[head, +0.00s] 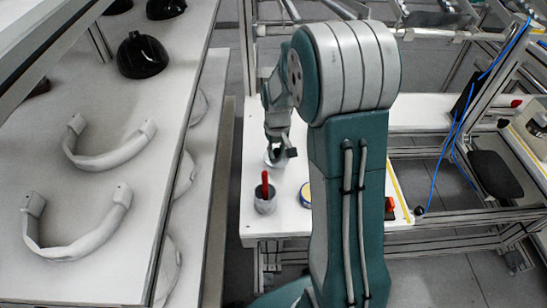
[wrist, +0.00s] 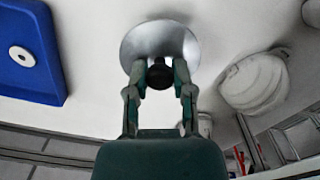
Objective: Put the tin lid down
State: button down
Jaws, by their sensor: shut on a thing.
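The tin lid (wrist: 150,38) is a silvery round disc with a dark knob (wrist: 160,75) in the wrist view. My gripper (wrist: 161,78) is shut on that knob, one finger on each side. In the head view my gripper (head: 280,153) is over the white table (head: 255,140), and a pale edge of the lid (head: 270,160) shows just beneath it. The lid is low over the tabletop; I cannot tell whether it touches.
A grey cup with a red item (head: 265,199) stands nearer on the table. A yellow-rimmed round thing (head: 306,196) is partly hidden by my arm. The wrist view shows a blue tray (wrist: 50,65) left and a white rounded thing (wrist: 255,82) right. Shelves (head: 150,215) stand left.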

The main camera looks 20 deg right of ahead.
aim_at(276, 158)
jog(key=shift+w+d+f, duration=0.35)
jog(key=shift+w+f, duration=0.05)
jog(key=shift+f, duration=0.1)
jog(key=f, duration=0.1)
jog(key=a+f, duration=0.1)
jog(key=f, duration=0.1)
jog(key=shift+w+a+f, duration=0.15)
jog(key=shift+a, duration=0.05)
jog(key=shift+d, duration=0.15)
jog(key=shift+c, duration=2.4)
grip_release()
jog(key=shift+d, duration=0.35)
jog(key=shift+a, duration=0.25)
notch_tip(276, 158, up, 12)
jog(key=shift+r, duration=0.1)
